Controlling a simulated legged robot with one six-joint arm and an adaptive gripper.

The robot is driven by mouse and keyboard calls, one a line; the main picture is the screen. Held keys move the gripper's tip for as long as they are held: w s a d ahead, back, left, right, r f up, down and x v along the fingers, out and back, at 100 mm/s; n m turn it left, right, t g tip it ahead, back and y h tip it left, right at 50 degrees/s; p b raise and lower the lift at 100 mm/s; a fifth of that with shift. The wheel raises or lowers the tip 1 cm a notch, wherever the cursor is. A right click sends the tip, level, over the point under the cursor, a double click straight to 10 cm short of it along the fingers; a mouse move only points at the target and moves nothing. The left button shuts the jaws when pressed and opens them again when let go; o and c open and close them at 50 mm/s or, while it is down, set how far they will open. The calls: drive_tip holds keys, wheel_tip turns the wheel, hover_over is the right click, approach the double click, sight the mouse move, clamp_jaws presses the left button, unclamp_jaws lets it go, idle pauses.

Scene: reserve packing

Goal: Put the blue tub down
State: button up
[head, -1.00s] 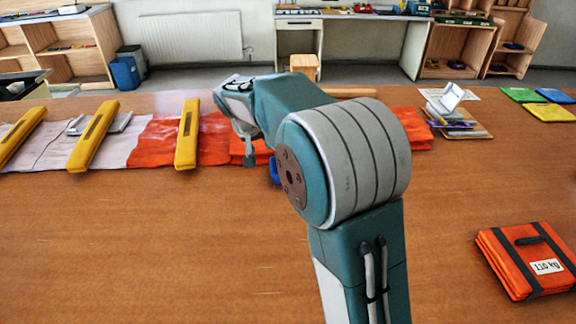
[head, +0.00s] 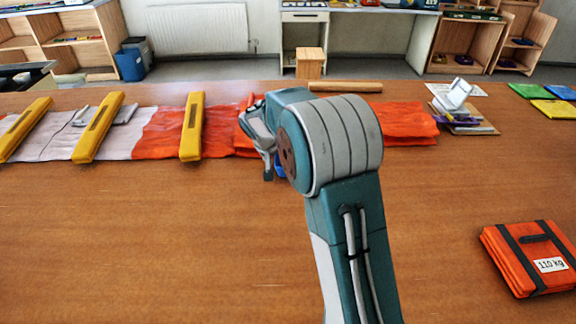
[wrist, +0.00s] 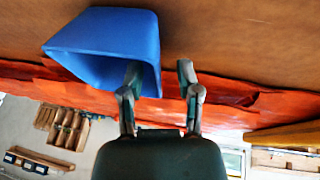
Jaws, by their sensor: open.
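The blue tub (wrist: 105,32) is large in the wrist view, where the scene appears upside down. It seems to stand upright on the brown table, beside the orange cloth. In the head view only a small blue part (head: 281,170) shows, the rest hidden behind my arm. My gripper (wrist: 159,72) is open, its fingers apart with nothing gripped between them. One finger overlaps the tub near its rim; I cannot tell whether it is inside or in front. The other finger is clear of the tub. In the head view my gripper (head: 268,172) is right beside the tub.
A red, orange and pale cloth strip (head: 165,133) crosses the table, with yellow bars (head: 192,125) on it. Folded orange cloth (head: 408,124) lies right of my arm. An orange pack (head: 525,258) lies at front right. The table's left front is clear.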

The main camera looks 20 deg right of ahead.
clamp_jaws()
idle(0.3)
